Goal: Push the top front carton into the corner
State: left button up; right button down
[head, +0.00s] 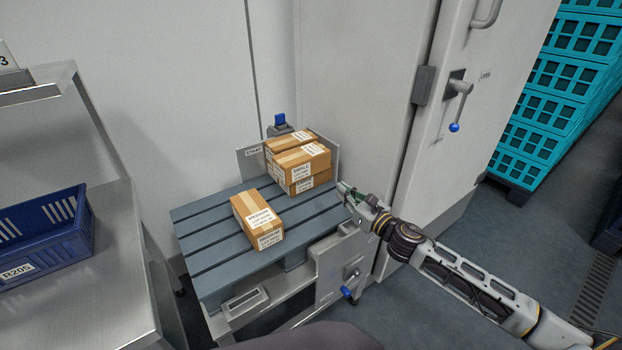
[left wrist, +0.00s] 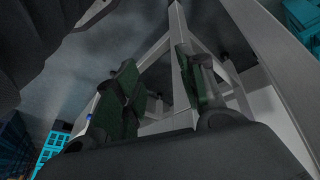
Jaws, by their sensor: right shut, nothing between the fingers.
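A stack of brown cartons stands on the blue-grey slatted pallet (head: 205,238) against a grey corner stop (head: 249,166). The top front carton (head: 302,160), with a white label, lies on a lower carton (head: 309,184) that is mostly hidden. Another carton (head: 290,142) shows behind it. The top front carton looks slightly askew to the lower one. My right gripper (head: 344,190) is shut and empty, just right of the stack near the pallet's edge, apart from the cartons. My left gripper (left wrist: 165,90) shows only in the left wrist view, its fingers apart and empty.
A single carton labelled medium (head: 258,218) lies on the pallet in front of the stack. A steel bench with a blue crate (head: 45,240) is at left. A grey door (head: 460,120) stands behind my right arm. Teal crates (head: 560,95) are stacked at far right.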

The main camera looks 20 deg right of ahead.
pick_arm(q)
jog(key=shift+w+d+r+t+h+b, duration=0.15)
jog(key=shift+w+r+t+h+b, duration=0.15)
jog(key=shift+w+r+b, duration=0.3)
pick_arm(e)
jog(key=shift+w+a+f, duration=0.1)
jog(key=shift+w+f, duration=0.15)
jog(key=shift+f, duration=0.25)
jog(key=shift+w+a+f, duration=0.1)
jog(key=shift+w+f, duration=0.1)
jog(key=shift+f, duration=0.25)
pick_arm(q)
jog(key=shift+s+r, duration=0.1)
jog(key=shift+r, duration=0.05)
pick_arm(e)
jog(key=shift+w, duration=0.15)
jog(key=b, duration=0.2)
send_near(310, 170)
jog(key=shift+x, duration=2.9)
jog(key=shift+w+a+r+b, duration=0.15)
jog(key=shift+w+a+b, duration=0.15)
jog(key=shift+w, duration=0.2)
pick_arm(q)
jog(key=shift+t+h, duration=0.3)
jog(key=shift+t, duration=0.1)
jog(key=f, duration=0.2)
jog(key=d+f, duration=0.1)
jog(key=f, duration=0.2)
jog(key=shift+d+f, duration=0.15)
jog(key=shift+f, duration=0.2)
